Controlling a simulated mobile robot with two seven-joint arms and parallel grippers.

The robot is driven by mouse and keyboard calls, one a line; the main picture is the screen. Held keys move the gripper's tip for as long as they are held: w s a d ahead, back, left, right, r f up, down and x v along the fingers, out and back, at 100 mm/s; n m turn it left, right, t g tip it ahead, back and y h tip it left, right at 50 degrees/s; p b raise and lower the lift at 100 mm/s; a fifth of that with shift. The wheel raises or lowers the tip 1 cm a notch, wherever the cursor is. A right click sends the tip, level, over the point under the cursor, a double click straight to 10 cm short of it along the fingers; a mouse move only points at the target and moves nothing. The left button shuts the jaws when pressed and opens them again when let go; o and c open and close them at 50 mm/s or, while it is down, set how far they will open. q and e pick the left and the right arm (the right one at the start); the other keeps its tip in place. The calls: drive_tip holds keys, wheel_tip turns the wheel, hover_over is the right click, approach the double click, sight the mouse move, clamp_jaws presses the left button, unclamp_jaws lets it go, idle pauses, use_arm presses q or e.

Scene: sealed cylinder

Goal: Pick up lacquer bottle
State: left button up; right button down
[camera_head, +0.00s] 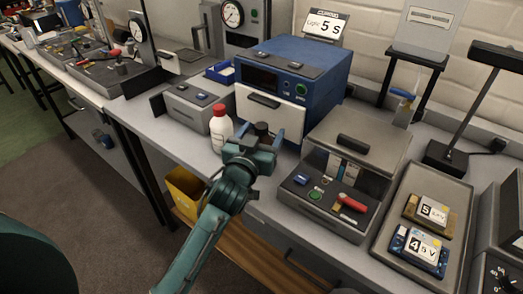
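A white bottle with a red cap (220,130) stands upright on the bench, in front of the grey box and just left of my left gripper. It looks like the lacquer bottle, but no label is readable. My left gripper (261,137) is over the bench's front edge, in front of the blue oven. Its two light-blue fingertips are apart. A small dark round-topped object (262,128) shows between or just behind them; I cannot tell whether it is touched. The gripper appears apart from the white bottle. My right gripper is out of view.
The blue oven (312,72) with a "5 s" sign (325,24) stands behind the gripper. A grey device (351,160) with a red handle is to the right. A grey tray (456,190) holds two labelled blocks. A yellow bin (184,188) sits below the bench.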

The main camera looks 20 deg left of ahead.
use_arm(q)
drive_tip(key=c, duration=1.3)
drive_tip(key=shift+r, duration=0.1)
